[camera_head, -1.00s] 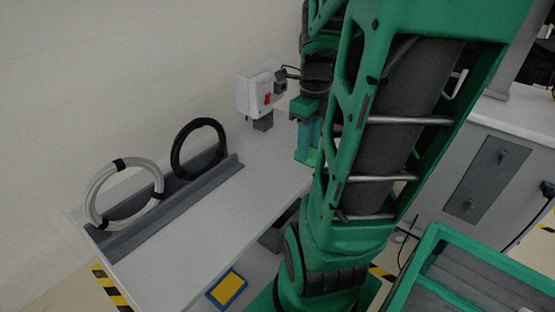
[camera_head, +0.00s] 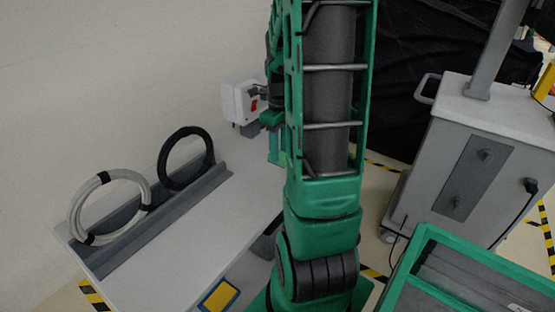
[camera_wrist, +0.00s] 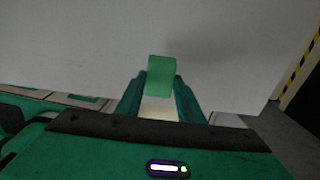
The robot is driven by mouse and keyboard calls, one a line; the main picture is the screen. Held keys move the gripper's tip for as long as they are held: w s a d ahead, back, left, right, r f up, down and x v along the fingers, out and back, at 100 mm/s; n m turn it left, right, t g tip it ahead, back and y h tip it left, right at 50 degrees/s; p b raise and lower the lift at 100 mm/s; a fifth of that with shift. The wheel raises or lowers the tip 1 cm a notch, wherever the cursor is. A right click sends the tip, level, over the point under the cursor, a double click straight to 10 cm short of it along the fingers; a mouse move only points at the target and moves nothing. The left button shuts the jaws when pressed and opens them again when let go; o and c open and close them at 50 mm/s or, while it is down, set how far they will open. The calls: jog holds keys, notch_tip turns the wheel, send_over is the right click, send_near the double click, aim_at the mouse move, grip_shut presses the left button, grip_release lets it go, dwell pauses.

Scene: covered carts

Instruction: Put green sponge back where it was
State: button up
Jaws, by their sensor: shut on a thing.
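The green sponge (camera_wrist: 161,76) shows in the wrist view as a small green block between the fingertips. My gripper (camera_wrist: 159,92) is shut on it, with one finger on each side. The sponge's far end sticks out past the fingertips. In the head view my gripper (camera_head: 275,148) is partly hidden behind my arm, and I cannot make out the sponge clearly there. The gripper is above the far right end of the white table, near the white box. I cannot tell its height above the surface.
The white table (camera_head: 190,262) carries a grey rack (camera_head: 150,225) with a white ring (camera_head: 75,215) and a black ring (camera_head: 163,163). A grey cart (camera_head: 425,170) and green-rimmed crate (camera_head: 425,232) are right.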

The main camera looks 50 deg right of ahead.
aim_at(280, 154)
jog(key=shift+f, duration=1.9)
jog(key=o, duration=1.1)
jog(key=shift+c, duration=0.2)
notch_tip(280, 154, up, 12)
jog(key=shift+f, duration=0.15)
jog(key=s+a+n, duration=0.7)
jog(key=a+n, duration=0.1)
jog(key=n, duration=0.6)
jog(key=s+a+f+n, duration=0.1)
jog(key=s+a+n, duration=0.5)
jog(key=n, duration=0.8)
jog(key=shift+s+a+f+n, duration=0.15)
jog(key=shift+s+a+n, duration=0.2)
jog(key=shift+a, duration=0.9)
